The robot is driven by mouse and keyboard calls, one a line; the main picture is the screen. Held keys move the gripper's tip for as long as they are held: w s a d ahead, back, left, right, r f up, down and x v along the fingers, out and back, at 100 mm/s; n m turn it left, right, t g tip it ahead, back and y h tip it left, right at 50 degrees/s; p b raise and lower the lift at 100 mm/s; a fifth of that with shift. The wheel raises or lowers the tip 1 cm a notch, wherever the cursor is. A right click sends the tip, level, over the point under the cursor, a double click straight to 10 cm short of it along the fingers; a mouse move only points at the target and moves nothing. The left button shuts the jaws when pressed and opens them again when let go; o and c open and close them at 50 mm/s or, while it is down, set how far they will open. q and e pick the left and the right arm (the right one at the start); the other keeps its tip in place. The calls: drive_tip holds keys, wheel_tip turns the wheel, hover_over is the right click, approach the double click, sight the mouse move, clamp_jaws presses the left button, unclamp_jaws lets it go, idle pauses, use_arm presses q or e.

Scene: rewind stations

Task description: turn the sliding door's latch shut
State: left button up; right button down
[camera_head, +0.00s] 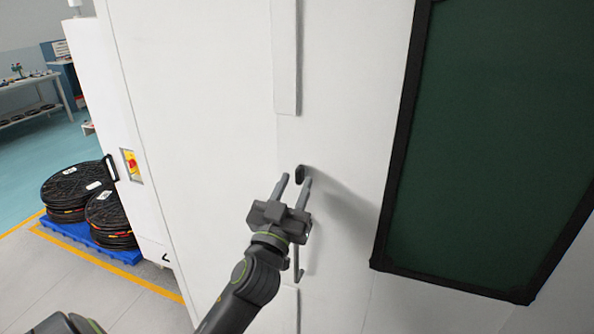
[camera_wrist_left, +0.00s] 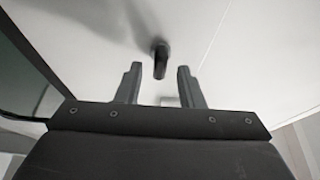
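The latch (camera_head: 300,174) is a small dark handle on the white door panel (camera_head: 225,100), just right of a vertical seam. It stands roughly upright in the head view. In the left wrist view the latch (camera_wrist_left: 160,60) shows beyond and between the fingertips. My left gripper (camera_head: 292,180) is open, with its two fingers pointing at the latch, one on either side of it in the picture. I cannot tell whether the fingers reach around it; no contact shows. My right gripper is not in view.
A dark green window (camera_head: 490,140) with a black frame is right of the latch. A grey strip (camera_head: 285,60) runs above it. Black reels (camera_head: 75,187) sit on a blue pallet (camera_head: 125,255) at the left. A red and yellow switch (camera_head: 131,164) is on the cabinet's side.

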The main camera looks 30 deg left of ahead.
use_arm(q)
drive_tip(key=shift+x, duration=1.05)
